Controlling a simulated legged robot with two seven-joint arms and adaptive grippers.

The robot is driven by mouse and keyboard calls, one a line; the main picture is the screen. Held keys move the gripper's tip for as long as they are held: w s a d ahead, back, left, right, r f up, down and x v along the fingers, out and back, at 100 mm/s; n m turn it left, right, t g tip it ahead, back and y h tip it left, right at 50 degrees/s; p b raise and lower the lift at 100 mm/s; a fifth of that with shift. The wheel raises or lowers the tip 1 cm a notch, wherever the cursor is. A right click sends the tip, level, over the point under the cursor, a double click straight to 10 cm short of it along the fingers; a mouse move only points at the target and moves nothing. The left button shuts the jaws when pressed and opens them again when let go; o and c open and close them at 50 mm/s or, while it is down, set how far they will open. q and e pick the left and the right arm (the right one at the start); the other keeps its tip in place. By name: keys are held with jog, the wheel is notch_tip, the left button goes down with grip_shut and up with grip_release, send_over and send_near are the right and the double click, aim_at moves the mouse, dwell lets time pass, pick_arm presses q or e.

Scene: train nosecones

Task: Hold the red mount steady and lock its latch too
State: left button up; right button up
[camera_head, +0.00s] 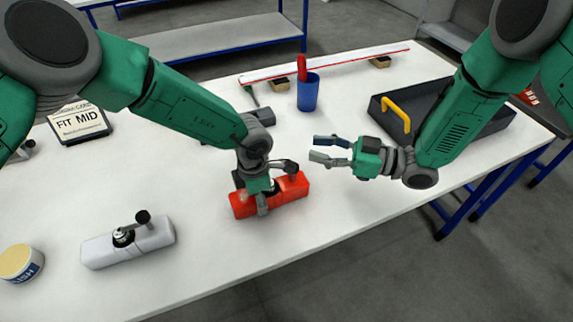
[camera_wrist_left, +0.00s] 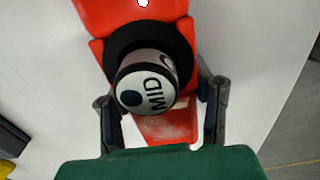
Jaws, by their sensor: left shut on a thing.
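The red mount (camera_head: 291,190) lies on the white table near its front edge. My left gripper (camera_head: 274,187) is over it, with one finger on each long side, shut on the mount. In the left wrist view the fingers flank the red mount (camera_wrist_left: 95,15), and a white-and-dark nosecone marked MID (camera_wrist_left: 150,85) sits in a black ring on it. I cannot clearly tell the latch from the dark finger parts, nor its state. My right gripper (camera_head: 322,148) is open and empty, above the table to the right of the mount.
A white mount (camera_head: 155,240) with a black lever stands front left, beside a round tin (camera_head: 20,263). A FIT MID card (camera_head: 80,122) lies back left. A blue cup (camera_head: 308,95) stands at the back, a dark tray (camera_head: 480,125) with a yellow handle at the right.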

jog(key=f, duration=0.8)
jog(key=shift+s+d, duration=0.1)
jog(key=shift+d, duration=0.15)
jog(key=x, duration=0.7)
jog(key=shift+a+r, duration=0.1)
jog(key=shift+a, duration=0.4)
jog(key=shift+d, duration=0.1)
jog(key=shift+c, duration=0.5)
jog(key=shift+w+d, duration=0.2)
grip_shut()
